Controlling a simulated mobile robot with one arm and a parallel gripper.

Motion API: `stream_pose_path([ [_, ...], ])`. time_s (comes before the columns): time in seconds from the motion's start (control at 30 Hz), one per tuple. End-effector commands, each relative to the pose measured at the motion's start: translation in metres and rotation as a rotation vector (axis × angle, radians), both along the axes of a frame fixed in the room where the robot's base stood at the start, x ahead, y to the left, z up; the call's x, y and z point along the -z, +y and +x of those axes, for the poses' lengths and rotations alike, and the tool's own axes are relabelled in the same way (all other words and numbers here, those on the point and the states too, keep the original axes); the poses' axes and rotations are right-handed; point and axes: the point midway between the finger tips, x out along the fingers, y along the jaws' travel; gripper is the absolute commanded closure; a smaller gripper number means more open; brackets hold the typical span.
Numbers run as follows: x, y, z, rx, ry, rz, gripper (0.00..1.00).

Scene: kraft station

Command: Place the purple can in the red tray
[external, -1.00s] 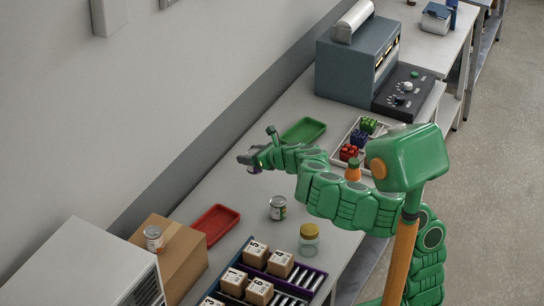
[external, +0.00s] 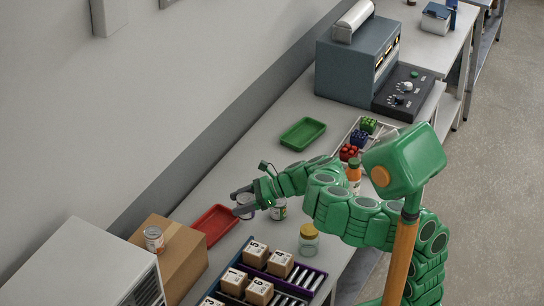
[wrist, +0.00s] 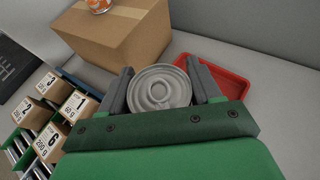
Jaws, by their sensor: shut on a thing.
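My gripper (external: 243,204) is shut on a can (external: 246,206), which I take to be the purple can; its side colour is hard to make out. In the wrist view the can's round grey lid (wrist: 160,90) sits between the two fingers. The red tray (external: 212,226) lies on the bench, just left of and nearer the camera than my gripper. In the wrist view the tray (wrist: 238,90) shows behind and to the right of the can, partly hidden by the right finger. The can appears outside the tray; its height above the bench is unclear.
A cardboard box (external: 180,250) with a can (external: 154,238) on top stands beside the tray. Another can (external: 278,210) stands close right of my gripper, near a yellow-lidded jar (external: 309,240). An organiser with numbered boxes (external: 256,252) is in front. A green tray (external: 303,133) lies behind.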

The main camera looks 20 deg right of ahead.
Motion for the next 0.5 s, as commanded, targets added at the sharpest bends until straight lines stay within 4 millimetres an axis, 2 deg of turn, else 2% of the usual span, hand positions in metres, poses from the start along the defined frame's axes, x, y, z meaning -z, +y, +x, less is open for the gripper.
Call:
stream_pose_path([
  [0.07, 0.000, 0.002, -0.003, -0.015, 0.000, 0.001, 0.72],
  [0.17, 0.005, 0.008, 0.002, -0.022, 0.002, 0.000, 0.72],
  [0.5, 0.028, 0.039, 0.041, -0.017, 0.003, -0.001, 0.72],
])
